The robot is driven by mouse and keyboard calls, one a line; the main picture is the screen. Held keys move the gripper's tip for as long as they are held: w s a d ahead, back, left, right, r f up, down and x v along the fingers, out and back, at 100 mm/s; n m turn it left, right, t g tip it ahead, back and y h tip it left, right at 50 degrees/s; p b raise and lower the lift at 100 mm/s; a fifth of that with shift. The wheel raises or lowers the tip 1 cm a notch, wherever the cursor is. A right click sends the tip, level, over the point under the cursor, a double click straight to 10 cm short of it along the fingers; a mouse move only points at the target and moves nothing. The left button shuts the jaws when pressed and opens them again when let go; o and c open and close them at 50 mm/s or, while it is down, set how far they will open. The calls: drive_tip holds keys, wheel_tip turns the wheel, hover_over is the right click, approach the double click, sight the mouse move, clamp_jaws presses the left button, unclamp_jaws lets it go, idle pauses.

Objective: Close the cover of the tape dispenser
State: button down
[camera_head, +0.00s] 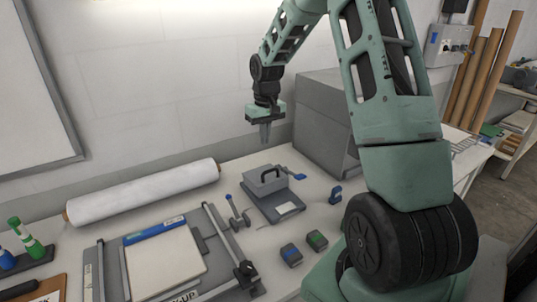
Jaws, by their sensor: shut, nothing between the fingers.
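My gripper (265,136) hangs pointing down in front of the back wall, shut and empty. It is well above the table and touches nothing. Below it stands a grey boxy device (262,188) with a black handle on top, a flat plate in front and a blue lever at its right. I cannot tell for certain which of these is the tape dispenser. No cover can be made out clearly enough to tell its position.
A large grey box (322,120) stands behind, right of my gripper. A white roll (145,193) lies along the wall. A board with paper and a blue strip (155,230) is at front left. Two small dark blocks (291,254) lie in front of the device. My arm hides the table's right part.

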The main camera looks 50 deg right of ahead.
sight(271, 170)
drive_tip(key=f, duration=0.1)
drive_tip(key=s+f+p, duration=0.1)
drive_tip(key=f, duration=0.1)
drive_tip(key=f+p, duration=0.1)
drive_tip(key=f, duration=0.1)
drive_tip(key=shift+s+a+f, duration=0.2)
drive_tip(key=shift+s+a, duration=0.05)
drive_tip(key=shift+a, duration=0.05)
drive_tip(key=shift+s+a+f+p, duration=0.1)
drive_tip(key=shift+s+f+p, duration=0.2)
drive_tip(key=shift+s+f, duration=0.35)
drive_tip(key=shift+w+f, duration=0.1)
drive_tip(key=shift+w, duration=0.05)
drive_tip(key=shift+s+a+f+b, duration=0.2)
drive_tip(key=shift+s+f+b, duration=0.5)
drive_tip(key=shift+f+b, duration=0.25)
drive_tip(key=shift+r, duration=0.1)
